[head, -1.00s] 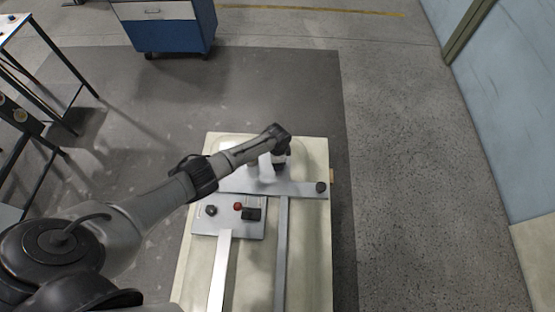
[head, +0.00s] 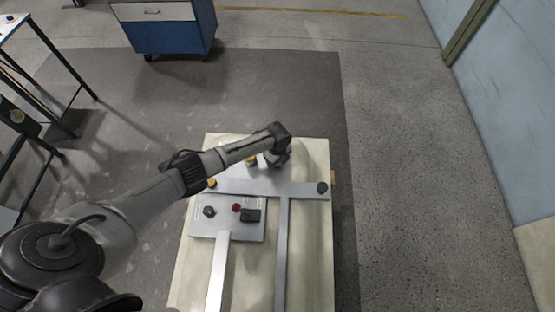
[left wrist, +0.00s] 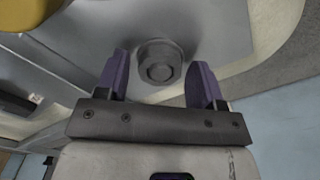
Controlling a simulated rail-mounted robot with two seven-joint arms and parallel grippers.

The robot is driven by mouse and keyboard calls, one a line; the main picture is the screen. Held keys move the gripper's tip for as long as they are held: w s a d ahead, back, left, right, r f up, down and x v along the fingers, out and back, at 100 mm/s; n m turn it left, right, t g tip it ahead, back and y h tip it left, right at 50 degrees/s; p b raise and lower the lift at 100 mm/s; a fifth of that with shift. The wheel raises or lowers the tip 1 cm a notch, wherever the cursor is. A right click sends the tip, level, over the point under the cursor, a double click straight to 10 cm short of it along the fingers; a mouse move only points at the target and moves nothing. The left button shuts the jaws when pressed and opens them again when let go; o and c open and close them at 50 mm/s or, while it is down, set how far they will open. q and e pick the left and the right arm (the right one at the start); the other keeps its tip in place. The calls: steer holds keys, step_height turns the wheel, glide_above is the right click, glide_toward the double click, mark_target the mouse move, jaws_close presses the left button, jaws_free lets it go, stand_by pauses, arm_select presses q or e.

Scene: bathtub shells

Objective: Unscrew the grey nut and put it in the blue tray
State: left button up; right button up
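In the left wrist view a round grey nut (left wrist: 158,62) sits on a grey metal surface, just beyond and between the purple fingertips of my left gripper (left wrist: 158,78). The fingers are wide apart, with nothing gripped. In the head view my left gripper (head: 277,160) is over the far part of the bench, its fingers mostly hidden by its wrist. A dark grey nut (head: 322,188) sits at the right end of the metal crossbar (head: 295,189); I cannot tell if it is the same nut. No blue tray is identifiable. My right gripper is not in view.
Yellow nuts (head: 211,183) show beside my left arm. A plate with a black knob (head: 209,211), a red knob (head: 236,208) and a black block (head: 251,215) lies nearer on the pale bench (head: 315,255). A blue cabinet (head: 175,38) stands behind. Floor right of the bench is clear.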

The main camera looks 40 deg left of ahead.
arm_select(q)
steer(key=c, duration=0.8)
steer(key=shift+r+n+p, duration=0.15)
steer(key=shift+n+p, duration=0.45)
steer(key=shift+n, duration=0.5)
steer(key=n+p, duration=0.1)
steer(key=n, duration=0.3)
steer(key=n+p, duration=0.2)
steer(key=n, duration=0.2)
steer(key=shift+n, duration=1.5)
steer(key=o, duration=1.1)
steer(key=shift+c, duration=1.1)
